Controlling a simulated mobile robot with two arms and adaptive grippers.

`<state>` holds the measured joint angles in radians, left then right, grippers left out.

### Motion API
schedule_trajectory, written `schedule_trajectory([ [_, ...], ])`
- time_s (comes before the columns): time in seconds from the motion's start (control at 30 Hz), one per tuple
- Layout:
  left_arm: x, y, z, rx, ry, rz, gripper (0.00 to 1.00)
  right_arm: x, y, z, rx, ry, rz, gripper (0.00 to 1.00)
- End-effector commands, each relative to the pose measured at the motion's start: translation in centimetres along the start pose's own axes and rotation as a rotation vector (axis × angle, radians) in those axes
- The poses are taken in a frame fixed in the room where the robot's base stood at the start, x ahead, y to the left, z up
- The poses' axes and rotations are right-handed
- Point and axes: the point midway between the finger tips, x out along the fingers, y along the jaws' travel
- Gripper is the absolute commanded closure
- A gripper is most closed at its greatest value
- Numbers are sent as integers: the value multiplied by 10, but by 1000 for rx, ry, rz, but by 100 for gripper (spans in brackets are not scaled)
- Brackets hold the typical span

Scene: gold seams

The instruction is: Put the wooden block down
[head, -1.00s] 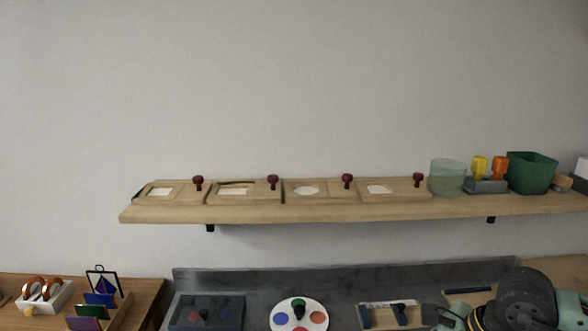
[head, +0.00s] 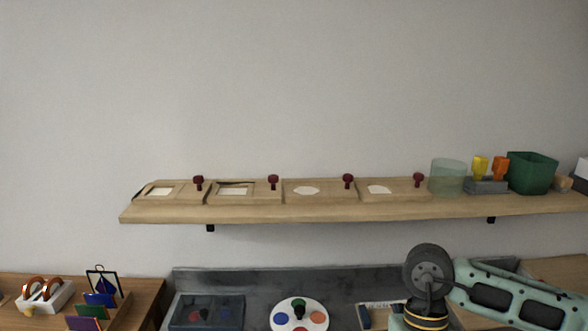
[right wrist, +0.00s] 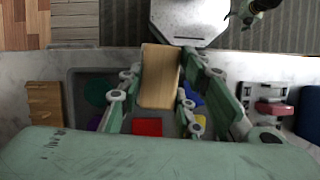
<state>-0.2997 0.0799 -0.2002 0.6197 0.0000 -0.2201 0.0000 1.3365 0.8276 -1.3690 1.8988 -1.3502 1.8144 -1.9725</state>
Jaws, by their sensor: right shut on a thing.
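The wooden block (right wrist: 159,78) is a pale, flat-sided piece in the right wrist view. My right gripper (right wrist: 161,92) is shut on it, with a finger on each side. The block is over the back edge of a grey tray (right wrist: 75,80) with coloured pieces; I cannot tell how high it is above it. In the head view my right arm is at the lower right, and its gripper and the block are not visible there.
The tray holds a red square (right wrist: 147,127) and other coloured pieces. A small wooden box (right wrist: 45,103) stands left of it, a red item (right wrist: 274,108) right. In the head view a wall shelf (head: 300,211) carries knobbed wooden panels and a green bin (head: 531,173).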

Motion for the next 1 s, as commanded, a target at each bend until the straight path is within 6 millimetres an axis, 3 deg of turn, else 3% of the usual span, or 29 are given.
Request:
schedule_trajectory([
  [1.0,0,0,0,0,0,0,20,2,-2,3,-59,-2,21,99],
])
